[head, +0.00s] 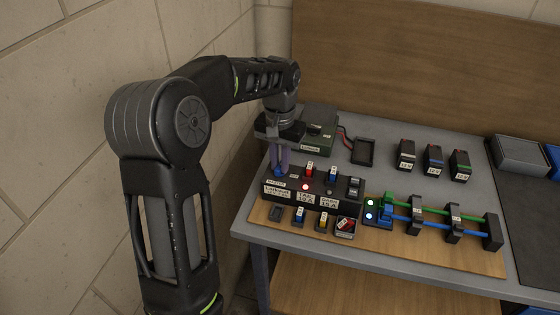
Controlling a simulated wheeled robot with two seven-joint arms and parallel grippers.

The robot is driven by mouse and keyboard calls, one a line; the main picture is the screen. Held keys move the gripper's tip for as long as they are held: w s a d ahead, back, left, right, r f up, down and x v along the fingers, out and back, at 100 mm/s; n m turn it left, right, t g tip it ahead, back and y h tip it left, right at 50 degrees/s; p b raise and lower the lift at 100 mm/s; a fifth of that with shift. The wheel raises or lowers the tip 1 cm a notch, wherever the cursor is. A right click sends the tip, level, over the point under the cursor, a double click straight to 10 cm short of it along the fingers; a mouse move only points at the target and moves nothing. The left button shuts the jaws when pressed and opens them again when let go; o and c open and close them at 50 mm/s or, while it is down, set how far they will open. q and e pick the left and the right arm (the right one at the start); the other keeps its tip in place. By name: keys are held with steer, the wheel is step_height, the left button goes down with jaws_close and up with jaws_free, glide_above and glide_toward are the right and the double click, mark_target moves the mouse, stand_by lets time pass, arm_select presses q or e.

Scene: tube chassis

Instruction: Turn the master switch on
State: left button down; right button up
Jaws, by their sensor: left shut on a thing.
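The black control panel (322,198) sits at the left end of the workbench. The master switch (279,172) is at its left end, behind a "MASTER" label (275,183); only a bit of blue shows between my fingers. My left gripper (280,167) points down over it and is shut on it. The fingers hide most of the switch, so its position cannot be read. A red lamp (305,187) glows on the panel. My right gripper is not in view.
A green box (317,127) stands close behind the gripper. Red and blue fuses stand on the panel, with loose ones in front. Three small blocks (433,157) stand behind.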

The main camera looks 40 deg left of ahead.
arm_select(q)
steer(key=shift+n, duration=0.8)
steer(key=c, duration=1.4)
jaws_free()
step_height(320, 180, up, 8)
steer(key=shift+f+b, duration=0.1)
steer(key=shift+b, duration=0.3)
